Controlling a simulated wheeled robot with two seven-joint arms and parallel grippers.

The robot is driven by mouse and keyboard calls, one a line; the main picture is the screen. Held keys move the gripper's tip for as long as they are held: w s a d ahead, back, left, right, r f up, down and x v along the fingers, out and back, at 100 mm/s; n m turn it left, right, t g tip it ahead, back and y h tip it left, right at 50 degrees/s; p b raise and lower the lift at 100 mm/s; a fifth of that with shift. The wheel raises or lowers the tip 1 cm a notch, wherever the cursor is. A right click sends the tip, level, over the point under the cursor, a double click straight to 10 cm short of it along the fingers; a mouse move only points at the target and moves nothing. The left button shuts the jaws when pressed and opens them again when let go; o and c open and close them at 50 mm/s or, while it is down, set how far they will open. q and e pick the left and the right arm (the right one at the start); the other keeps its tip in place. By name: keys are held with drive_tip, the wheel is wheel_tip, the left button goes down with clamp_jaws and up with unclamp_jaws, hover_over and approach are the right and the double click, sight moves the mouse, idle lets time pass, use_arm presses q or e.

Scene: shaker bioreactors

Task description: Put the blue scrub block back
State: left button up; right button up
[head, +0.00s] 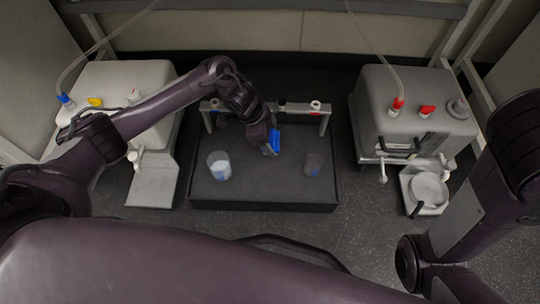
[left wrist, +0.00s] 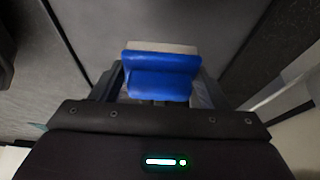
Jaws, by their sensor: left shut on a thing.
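The blue scrub block (head: 276,139) is held over the dark table, in front of the low rack. My left gripper (head: 270,146) is shut on it. In the left wrist view the block (left wrist: 161,78) sits between the two fingers (left wrist: 158,92), with a pale layer along its far edge. The block appears clear of the table, but its height is hard to judge. My right arm shows at the right edge of the head view; its gripper is not visible.
The dark table (head: 262,196) carries a cup with pale contents (head: 219,166) and a clear cup (head: 314,164). A grey rail rack (head: 300,109) stands behind them. Machines stand left (head: 128,78) and right (head: 412,105). A white tray (head: 440,207) holds a round dish (head: 429,188).

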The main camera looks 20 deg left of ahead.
use_arm(q)
drive_tip(key=shift+f, duration=0.95)
wheel_tip(320, 180, down, 5)
drive_tip(key=b, duration=0.3)
drive_tip(key=shift+r+b, duration=0.1)
drive_tip(key=shift+b, duration=0.25)
drive_tip(key=shift+r, duration=0.15)
drive_tip(key=o, duration=0.9)
